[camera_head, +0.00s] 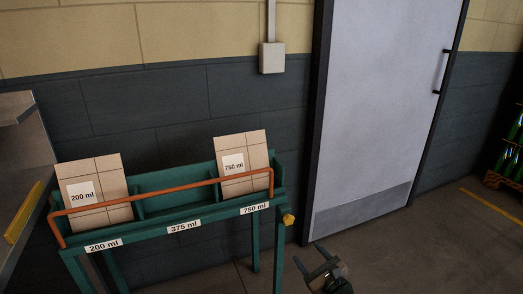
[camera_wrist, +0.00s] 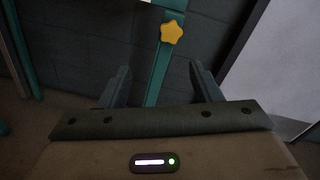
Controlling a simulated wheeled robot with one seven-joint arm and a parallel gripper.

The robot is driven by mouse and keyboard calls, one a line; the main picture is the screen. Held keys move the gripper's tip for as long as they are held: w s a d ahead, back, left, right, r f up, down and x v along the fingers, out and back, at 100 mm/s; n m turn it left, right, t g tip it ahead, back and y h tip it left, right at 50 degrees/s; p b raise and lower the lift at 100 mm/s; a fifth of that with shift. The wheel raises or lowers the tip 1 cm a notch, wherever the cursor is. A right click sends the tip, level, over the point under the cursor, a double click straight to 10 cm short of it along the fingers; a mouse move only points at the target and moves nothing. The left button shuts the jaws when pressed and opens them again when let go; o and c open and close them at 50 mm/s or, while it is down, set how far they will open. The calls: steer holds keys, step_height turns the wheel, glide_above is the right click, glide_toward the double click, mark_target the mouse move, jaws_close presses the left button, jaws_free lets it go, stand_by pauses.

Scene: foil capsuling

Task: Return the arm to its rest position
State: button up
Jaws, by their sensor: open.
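My gripper (camera_head: 318,267) is low at the bottom right of centre in the head view, to the right of the green rack and in front of the grey door. In the wrist view its two fingers (camera_wrist: 158,82) stand wide apart with nothing between them. Beyond them is a green rack leg with a yellow star-shaped knob (camera_wrist: 172,32). The same yellow knob (camera_head: 288,219) shows at the rack's right end in the head view. The gripper appears apart from the rack. Most of my arm is out of view.
The green rack (camera_head: 170,229) has an orange rail and bays labelled 200 ml, 375 ml and 750 ml. A carton (camera_head: 95,192) stands in the left bay and another (camera_head: 241,163) in the right; the middle looks empty.

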steer(key=s+a+f+n+g+y+p, duration=0.2)
steer(key=s+a+f+n+g+y, duration=0.1)
steer(key=a+n+g, duration=0.25)
steer(key=s+f+n+g+h+p, duration=0.1)
steer(key=s+n+g+h+p, duration=0.4)
steer(key=s+n+g, duration=0.5)
steer(key=s+d+r+n+h+p, duration=0.1)
steer(key=d+r+n+h+p, duration=0.2)
steer(key=r, duration=0.6)
steer(key=d+r+n+h+p, duration=0.25)
steer(key=r+n+p, duration=0.2)
steer(key=r, duration=0.55)
steer(key=s+a+r+n+t+p, duration=0.1)
steer(key=s+a+r+n+p, duration=0.1)
steer(key=r, duration=0.8)
steer(key=s+a+r+n+y+p, duration=0.1)
steer(key=s+r, duration=0.4)
steer(key=r, duration=0.5)
steer(key=shift+s+a+n+t+p, duration=0.15)
steer(key=shift+a+n+t+p, duration=0.25)
steer(key=shift+n, duration=0.5)
steer(key=shift+y, duration=0.25)
